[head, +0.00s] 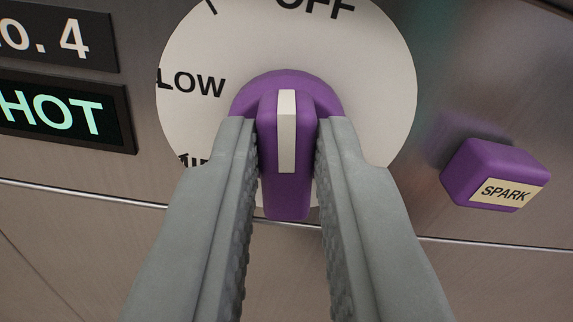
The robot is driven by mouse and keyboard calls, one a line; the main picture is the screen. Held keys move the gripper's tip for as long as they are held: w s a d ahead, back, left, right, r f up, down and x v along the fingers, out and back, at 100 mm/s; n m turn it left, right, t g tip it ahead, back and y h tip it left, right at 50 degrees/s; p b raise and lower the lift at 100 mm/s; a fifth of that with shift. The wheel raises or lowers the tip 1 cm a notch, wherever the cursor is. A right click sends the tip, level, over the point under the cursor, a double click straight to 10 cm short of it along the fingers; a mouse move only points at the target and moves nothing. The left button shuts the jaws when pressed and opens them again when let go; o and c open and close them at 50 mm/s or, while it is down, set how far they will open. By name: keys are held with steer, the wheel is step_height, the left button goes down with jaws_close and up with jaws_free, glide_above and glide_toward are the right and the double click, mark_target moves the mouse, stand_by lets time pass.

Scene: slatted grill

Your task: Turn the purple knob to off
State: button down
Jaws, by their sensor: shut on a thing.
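The purple knob (287,195) sits on a round white dial (375,80) on the metal front. Its raised grip bar carries a white stripe (287,130) that runs straight up in the head view. The stripe's upper end points toward the OFF label (315,8), slightly left of its middle. LOW (192,83) is printed on the dial's left, and another label below it is mostly covered by the left finger. My gripper (288,150) is shut on the knob's bar, one grey finger on each side. The dial's lower part is hidden behind the fingers.
A purple SPARK button (495,175) sticks out of the panel to the right of my gripper. At the left are a lit HOT display (60,115) and a number plate (55,37) ending in 4. A thin bright seam crosses the panel below the dial.

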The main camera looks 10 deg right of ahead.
steer(key=shift+d+m, duration=0.1)
steer(key=shift+m, duration=1)
steer(key=c, duration=1.4)
jaws_free()
steer(key=shift+o, duration=0.2)
steer(key=s, duration=1.7)
steer(key=shift+s, duration=0.25)
